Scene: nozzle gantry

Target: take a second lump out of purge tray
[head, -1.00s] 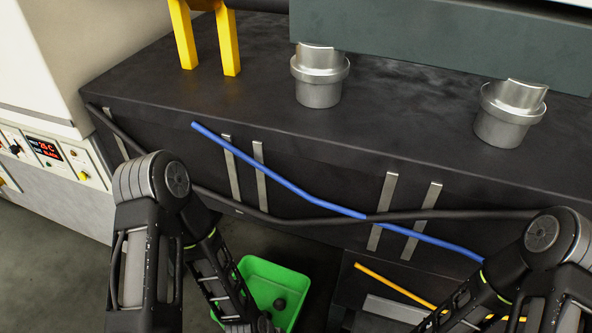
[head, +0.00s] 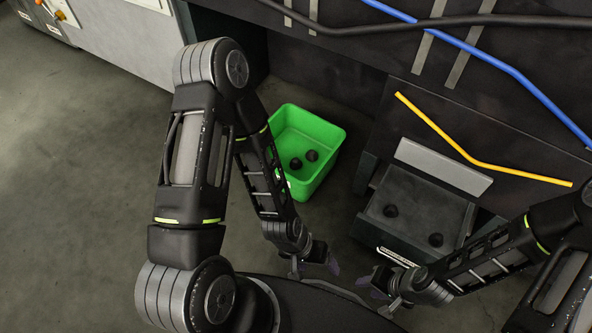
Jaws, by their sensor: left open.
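A dark grey tray (head: 410,192), which looks like the purge tray, sits low at right of centre. Two black lumps lie in it, one further back (head: 390,210) and one nearer the front right (head: 435,240). A green bin (head: 325,178) stands on the floor to its left, with two dark lumps (head: 295,163) (head: 311,155) inside. My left gripper (head: 315,265) is open and empty, in front of the green bin and left of the tray. My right gripper (head: 379,291) looks open and empty, just in front of the tray's near left corner.
A light grey plate (head: 443,166) stands at the tray's back edge. A yellow hose (head: 470,158), a blue hose (head: 520,80) and a black cable (head: 400,27) run along the dark machine front behind. Bare floor (head: 90,170) lies to the left.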

